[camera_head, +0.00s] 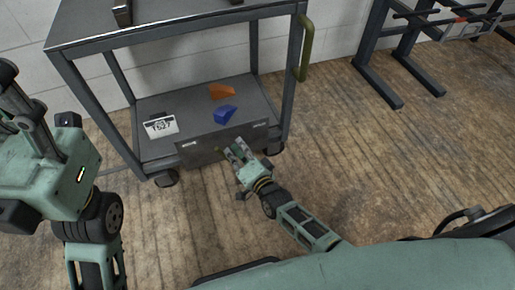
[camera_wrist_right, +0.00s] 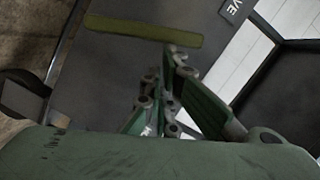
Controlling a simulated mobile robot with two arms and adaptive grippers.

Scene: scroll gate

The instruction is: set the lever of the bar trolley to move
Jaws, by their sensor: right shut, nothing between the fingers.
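The bar trolley (camera_head: 130,28) is a dark grey metal frame with a lower shelf. A dark panel (camera_head: 203,151) on its lower front carries a small white label near each end. The olive lever (camera_head: 219,151) shows just left of my right gripper (camera_head: 236,151). In the right wrist view the lever (camera_wrist_right: 145,31) is a flat bar across the panel, beyond my right fingertips (camera_wrist_right: 172,62); contact cannot be told. A label ending in "VE" (camera_wrist_right: 232,8) lies to its right. My right gripper is shut and empty.
An orange block (camera_head: 222,91), a blue block (camera_head: 225,114) and a white card with dark print (camera_head: 160,126) are on the lower shelf. A green handle (camera_head: 306,48) is at the trolley's right. A dark rack (camera_head: 378,80) stands at the right. The wooden floor between is clear.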

